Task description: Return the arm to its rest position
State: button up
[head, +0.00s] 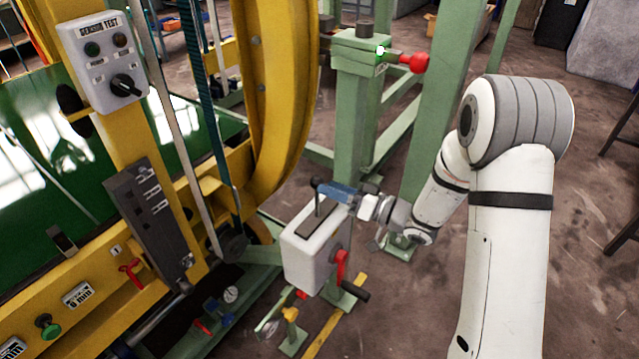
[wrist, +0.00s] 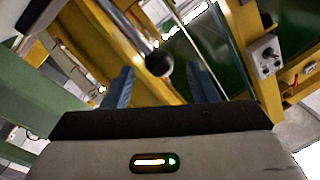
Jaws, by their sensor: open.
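My gripper (head: 335,191) is at the end of my white arm (head: 512,230), which reaches in from the right of the head view. Its blue fingers are just above the grey box (head: 308,258), close to the black knob of the upright lever (head: 317,183) on top of it. In the wrist view the two blue fingers of my gripper (wrist: 159,72) stand apart, and the dark round knob (wrist: 159,61) shows between them in the picture. I cannot tell whether either finger touches it.
A yellow ring frame (head: 285,90) stands left of the gripper. A green post (head: 355,125) with a red knob (head: 412,62) and a lit green light rises behind. A control panel (head: 101,58) is at upper left. Bare floor (head: 595,130) lies at the right.

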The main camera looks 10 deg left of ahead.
jog(key=shift+s+d, duration=0.15)
jog(key=shift+d, duration=0.5)
jog(key=w+d+r+m+t+h+p, duration=0.3)
jog(key=w+d+r+t+h, duration=0.4)
jog(key=d+h, duration=0.2)
jog(key=s+d+r+m+h+p, duration=0.2)
jog(key=s+d+r+h, duration=0.15)
jog(key=d+h, duration=0.45)
jog(key=s+d+r+m+g+h+p, duration=0.2)
jog(key=s+d+r+m+g, duration=0.15)
jog(key=s+d, duration=0.5)
jog(key=s+r+g+p, duration=0.2)
jog(key=s+g, duration=0.3)
jog(key=s, duration=1.1)
jog(key=shift+s+a+y, duration=0.15)
jog(key=shift+a+y, duration=0.1)
jog(key=shift+y, duration=0.15)
